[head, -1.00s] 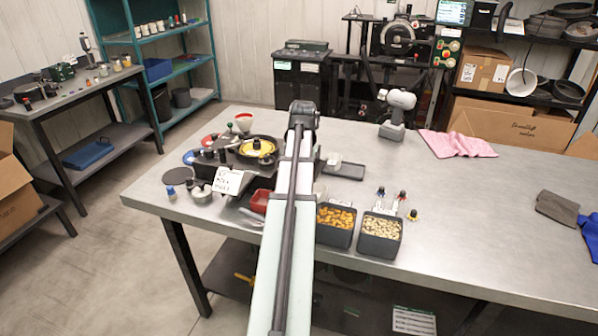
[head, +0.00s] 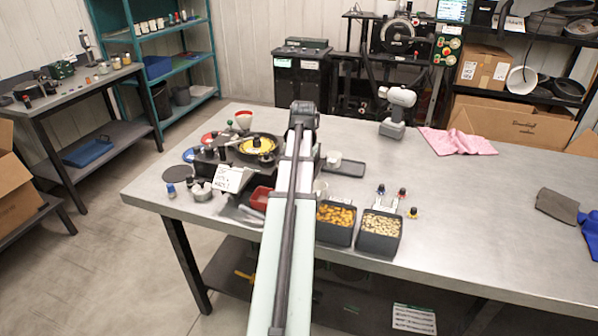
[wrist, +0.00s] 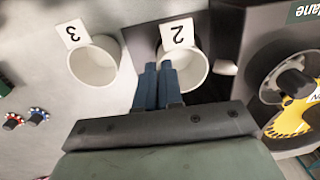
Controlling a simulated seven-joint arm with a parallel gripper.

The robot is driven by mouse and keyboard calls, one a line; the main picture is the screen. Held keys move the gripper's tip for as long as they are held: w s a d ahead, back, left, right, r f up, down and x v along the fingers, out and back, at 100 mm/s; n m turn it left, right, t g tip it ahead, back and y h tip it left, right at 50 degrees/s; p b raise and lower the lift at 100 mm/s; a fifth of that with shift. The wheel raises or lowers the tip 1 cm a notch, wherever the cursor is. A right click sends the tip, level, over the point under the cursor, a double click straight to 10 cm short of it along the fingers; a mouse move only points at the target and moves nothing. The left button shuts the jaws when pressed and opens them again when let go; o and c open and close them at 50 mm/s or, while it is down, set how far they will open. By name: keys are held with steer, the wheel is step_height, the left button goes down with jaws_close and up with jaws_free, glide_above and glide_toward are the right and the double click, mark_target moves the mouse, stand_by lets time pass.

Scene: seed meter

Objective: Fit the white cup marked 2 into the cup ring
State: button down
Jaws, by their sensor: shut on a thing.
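The white cup marked 2 (wrist: 189,66) is in the middle of the wrist view, with its square white tag above its rim. My gripper (wrist: 165,72) has its blue fingers closed at the cup's near left wall, one finger seeming to sit inside the rim. A dark plate or holder (wrist: 137,44) shows behind and beside the cup. I cannot tell whether the cup touches it, and I cannot make out the cup ring clearly. The white cup marked 3 (wrist: 93,62) stands apart on the left. In the head view my arm hides the gripper.
The seed meter with its yellow disc (wrist: 296,108) is close on the right in the wrist view. In the head view a dark tray (head: 350,170) lies right of my arm. Bins of orange (head: 335,215) and pale seeds (head: 380,223) stand in front.

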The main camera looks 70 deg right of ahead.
steer(key=shift+f, duration=0.35)
stand_by(0.4)
steer(key=c, duration=1.2)
jaws_free()
steer(key=shift+o, duration=0.3)
steer(key=shift+o, duration=0.9)
steer(key=shift+r, duration=0.1)
steer(key=shift+r, duration=2.85)
